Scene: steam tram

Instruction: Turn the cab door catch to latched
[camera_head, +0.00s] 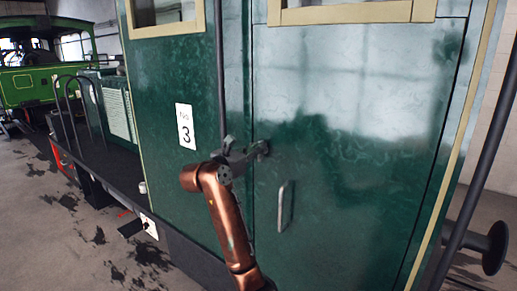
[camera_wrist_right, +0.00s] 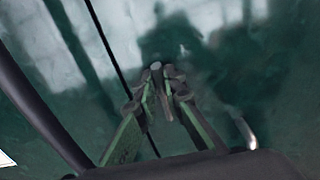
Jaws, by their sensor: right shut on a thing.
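The cab door (camera_head: 345,120) is a dark green panel, closed against the green cab side as far as I can see. The small dark cab door catch (camera_head: 264,147) sits near the door's left edge, by the seam. My right gripper (camera_head: 253,151) reaches it from the lower left, on a copper-coloured arm. In the right wrist view, the fingers (camera_wrist_right: 162,84) are shut around the grey catch (camera_wrist_right: 156,67). The fingers hide part of it, so I cannot tell its exact turn. My left gripper is out of view.
A pale vertical door handle (camera_head: 284,206) is just below and right of the catch; it also shows in the wrist view (camera_wrist_right: 243,132). A dark vertical rail (camera_head: 221,70) runs left of the seam. A white number 3 plate (camera_head: 185,126) is further left.

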